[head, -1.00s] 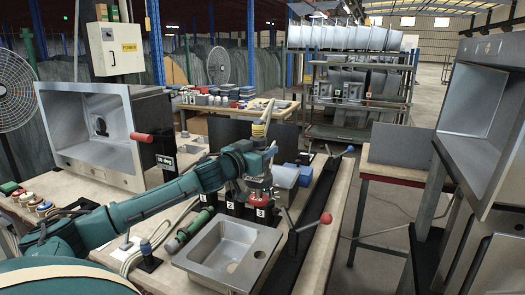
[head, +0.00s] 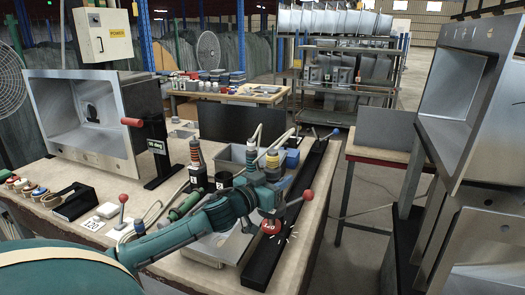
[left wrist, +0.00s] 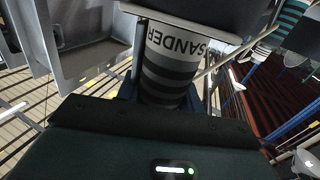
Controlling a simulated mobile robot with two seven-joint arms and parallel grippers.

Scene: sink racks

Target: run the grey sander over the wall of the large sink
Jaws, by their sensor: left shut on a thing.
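My left gripper (head: 262,200) is shut on the grey sander (left wrist: 168,72). In the left wrist view its grey and dark striped body, lettered SANDER, stands between the jaws. In the head view a red round part (head: 271,227) shows below the gripper, with white streaks beside it, above the black rail; most of the tool is hidden. A large steel sink (head: 60,120) stands tilted on its side at the bench's left, its basin facing me, well apart from the gripper. Another large sink (head: 450,90) stands upright at the right. My right gripper is not in view.
A smaller sink (head: 228,246) lies flat on the bench, mostly behind my arm. Upright corded tools (head: 195,152), a grey bin (head: 232,158) and a red-knobbed clamp (head: 132,122) crowd the middle. A black rail (head: 285,225) runs along the right edge.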

